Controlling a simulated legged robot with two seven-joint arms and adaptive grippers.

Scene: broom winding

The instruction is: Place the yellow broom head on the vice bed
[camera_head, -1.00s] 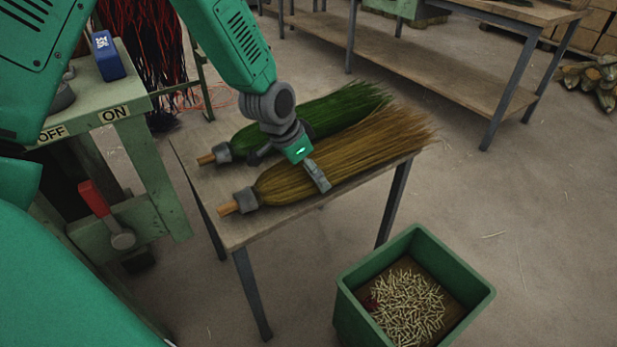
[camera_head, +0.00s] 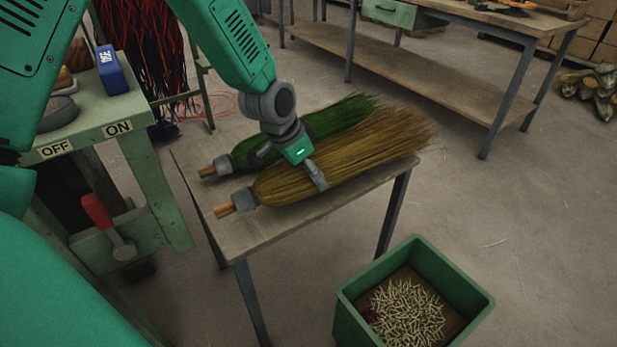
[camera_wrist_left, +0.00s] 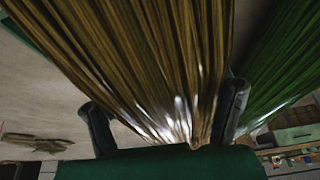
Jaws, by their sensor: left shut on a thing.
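The yellow broom head (camera_head: 350,158) is a tan bundle of bristles with a grey collar and a short wooden stub at its left end. My left gripper (camera_head: 317,176) is shut around its middle from above. The broom head appears just above the wooden table (camera_head: 262,228). In the left wrist view, its bristles (camera_wrist_left: 165,60) pass between the two fingers (camera_wrist_left: 165,120). A green broom head (camera_head: 335,118) lies behind it, partly covered by the gripper and the yellow one. The green machine (camera_head: 152,175) at left may hold the vice bed; I cannot make the bed out. My right gripper is out of view.
A blue box (camera_head: 111,70) stands on the machine, above the OFF and ON labels. A red-handled lever (camera_head: 97,212) sticks out of its side. A green bin (camera_head: 350,311) of small pale pieces stands on the floor at front right. A workbench (camera_head: 430,75) stands behind.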

